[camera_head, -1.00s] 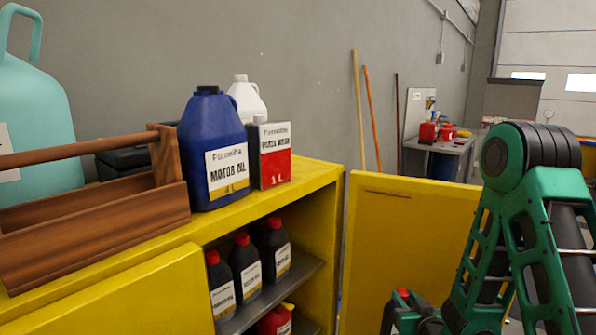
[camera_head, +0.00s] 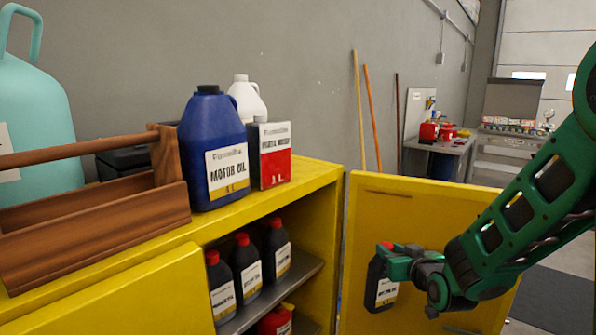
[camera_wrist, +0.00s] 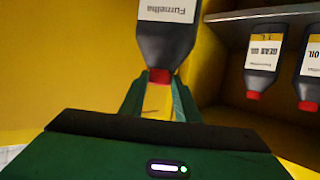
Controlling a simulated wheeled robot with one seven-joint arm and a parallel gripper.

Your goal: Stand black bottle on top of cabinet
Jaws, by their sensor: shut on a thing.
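My gripper (camera_head: 388,260) is shut on a black bottle (camera_head: 379,284) with a red cap and white label. It holds the bottle upright in front of the open yellow door, right of the cabinet opening. In the wrist view the held bottle (camera_wrist: 167,48) appears upside down, its red cap and neck between my fingers (camera_wrist: 160,92). The yellow cabinet (camera_head: 322,179) stands at the left; its top is at a higher level than the held bottle.
On the cabinet top stand a wooden toolbox (camera_head: 90,235), a teal jug (camera_head: 35,110), a blue motor oil can (camera_head: 213,150), a white jug (camera_head: 246,100) and a red-white can (camera_head: 271,155). Similar black bottles (camera_head: 246,268) stand on the shelf. The open door (camera_head: 415,215) is behind my gripper.

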